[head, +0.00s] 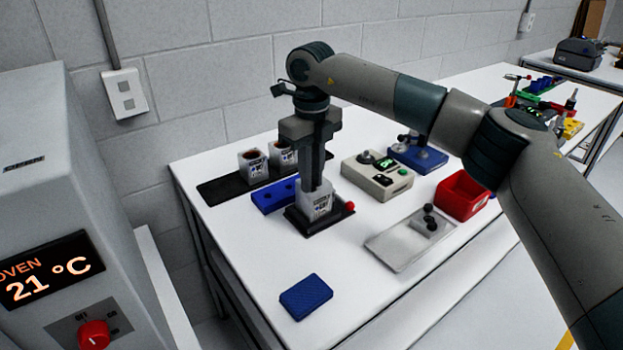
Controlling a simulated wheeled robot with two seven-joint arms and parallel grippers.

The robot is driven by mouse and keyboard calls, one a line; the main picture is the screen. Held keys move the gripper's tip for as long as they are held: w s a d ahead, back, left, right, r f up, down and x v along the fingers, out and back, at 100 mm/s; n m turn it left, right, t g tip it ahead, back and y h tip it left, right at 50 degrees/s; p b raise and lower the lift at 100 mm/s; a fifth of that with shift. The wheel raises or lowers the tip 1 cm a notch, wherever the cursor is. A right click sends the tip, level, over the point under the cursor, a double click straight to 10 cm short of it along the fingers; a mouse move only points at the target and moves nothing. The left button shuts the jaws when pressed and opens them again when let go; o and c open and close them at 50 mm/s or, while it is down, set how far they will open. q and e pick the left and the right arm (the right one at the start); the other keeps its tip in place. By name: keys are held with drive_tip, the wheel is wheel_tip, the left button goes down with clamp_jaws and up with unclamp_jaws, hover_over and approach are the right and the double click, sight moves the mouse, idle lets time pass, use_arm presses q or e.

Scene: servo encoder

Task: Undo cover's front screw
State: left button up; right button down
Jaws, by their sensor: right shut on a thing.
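A white servo unit (316,209) with a printed label sits upright in a black fixture (304,229) with a red knob (350,206) on its right. My right gripper (313,188) points straight down at the top of this unit, its fingers close together at the cover. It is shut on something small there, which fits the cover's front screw. The screw itself and most of the cover top are hidden behind the fingers. My left gripper is not in view.
Two more servo units stand on a black tray (215,190), behind a blue block (272,197). To the right are a beige device (375,180), a red bin (463,197) and a metal tray (392,250). A blue pad (305,296) lies in front; the table around it is clear.

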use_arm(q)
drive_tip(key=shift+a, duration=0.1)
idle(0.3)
use_arm(e)
drive_tip(key=c, duration=1.6)
unclamp_jaws()
drive_tip(key=shift+c, duration=0.2)
drive_tip(key=shift+r, duration=0.1)
